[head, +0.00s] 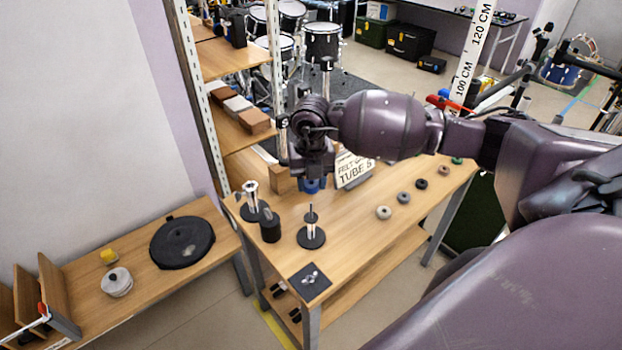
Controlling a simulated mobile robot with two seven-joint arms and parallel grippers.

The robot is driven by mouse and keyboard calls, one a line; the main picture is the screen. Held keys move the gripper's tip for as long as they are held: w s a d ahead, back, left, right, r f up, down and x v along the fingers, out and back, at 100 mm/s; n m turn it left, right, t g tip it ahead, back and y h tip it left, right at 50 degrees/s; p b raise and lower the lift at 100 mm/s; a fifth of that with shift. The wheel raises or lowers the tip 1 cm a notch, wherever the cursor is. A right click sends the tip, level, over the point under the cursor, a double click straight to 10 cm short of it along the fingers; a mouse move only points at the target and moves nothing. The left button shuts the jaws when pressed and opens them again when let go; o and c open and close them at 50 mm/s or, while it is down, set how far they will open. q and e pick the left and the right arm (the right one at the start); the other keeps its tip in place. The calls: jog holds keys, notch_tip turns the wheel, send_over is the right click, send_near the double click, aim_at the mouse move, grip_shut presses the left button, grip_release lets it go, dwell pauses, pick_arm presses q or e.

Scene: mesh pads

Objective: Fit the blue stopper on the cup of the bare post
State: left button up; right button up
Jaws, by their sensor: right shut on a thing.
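The blue stopper (312,187) is just below my right gripper (312,178), which is shut on it near the back of the table. The gripper hides its upper part. A post with a pale, cup-like top (251,189) stands on a round black base at the table's left; it looks bare, with no stopper visible on it. A second post (311,226) on a black disc stands nearer, with a dark piece on its top. The held stopper is apart from both posts. My left gripper is not in view.
A black cylinder (269,227) stands between the posts. A sign (354,171) is just right of the gripper. Several ring-like pads, one at the near end (384,212), line the table's right. A dark square pad (309,282) lies at the front. Shelves (236,62) rise behind.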

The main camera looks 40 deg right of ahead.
aim_at(311, 202)
jog(key=shift+f+b, duration=0.4)
jog(key=shift+f, duration=0.35)
jog(key=shift+f+b, duration=1.25)
jog(key=shift+f, duration=1.55)
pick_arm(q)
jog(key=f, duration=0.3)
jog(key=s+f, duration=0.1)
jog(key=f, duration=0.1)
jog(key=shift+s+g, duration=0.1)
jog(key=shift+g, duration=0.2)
pick_arm(e)
jog(key=o, duration=1)
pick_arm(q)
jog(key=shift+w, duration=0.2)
